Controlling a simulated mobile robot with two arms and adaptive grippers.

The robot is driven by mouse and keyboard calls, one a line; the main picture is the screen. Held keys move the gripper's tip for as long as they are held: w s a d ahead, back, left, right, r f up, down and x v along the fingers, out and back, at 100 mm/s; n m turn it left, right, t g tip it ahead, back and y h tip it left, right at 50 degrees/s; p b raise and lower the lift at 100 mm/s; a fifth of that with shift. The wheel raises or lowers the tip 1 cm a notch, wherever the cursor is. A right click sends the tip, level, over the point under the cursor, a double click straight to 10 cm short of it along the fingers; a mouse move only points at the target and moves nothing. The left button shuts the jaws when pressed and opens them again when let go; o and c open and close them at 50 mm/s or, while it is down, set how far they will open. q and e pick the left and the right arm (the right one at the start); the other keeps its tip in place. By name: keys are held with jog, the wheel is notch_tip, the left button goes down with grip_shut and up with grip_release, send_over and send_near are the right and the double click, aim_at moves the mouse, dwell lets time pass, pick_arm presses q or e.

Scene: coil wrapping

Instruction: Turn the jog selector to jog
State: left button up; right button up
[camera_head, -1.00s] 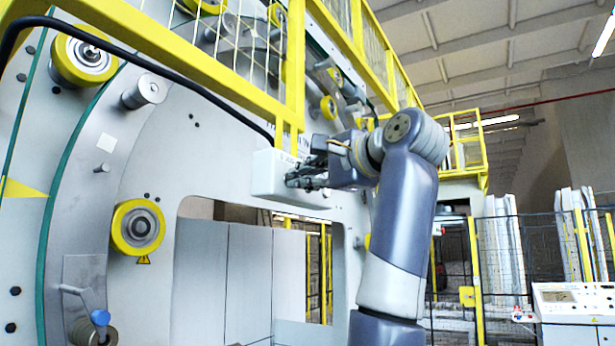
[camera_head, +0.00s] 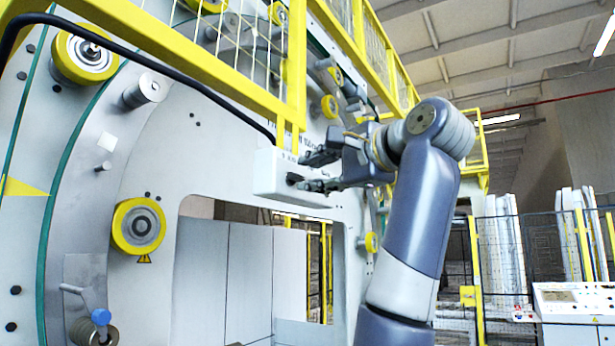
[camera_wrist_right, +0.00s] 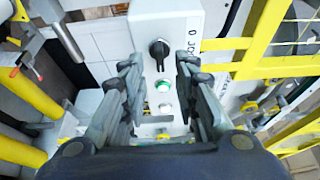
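The jog selector (camera_wrist_right: 158,50) is a black knob on a white control box (camera_wrist_right: 150,15), with "0 JOG" lettering beside it in the right wrist view. I cannot tell for sure which mark it points at. In the head view the box (camera_head: 268,180) hangs on the machine, and its button face is mostly hidden by my gripper. My right gripper (camera_head: 312,172) is open and empty in front of that face. In the wrist view its two fingers stand apart on either side of the box, with the knob visible beyond the gap. My left gripper is not in view.
Below the knob are a lit green button (camera_wrist_right: 163,87) and a white button (camera_wrist_right: 165,108). A yellow railing (camera_head: 200,55) and a black cable (camera_head: 190,75) run just above the box. A console (camera_head: 570,300) stands far right.

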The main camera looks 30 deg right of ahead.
jog(key=s+d, duration=0.1)
jog(key=s, duration=0.7)
jog(key=shift+s+d, duration=0.15)
jog(key=shift+s, duration=0.2)
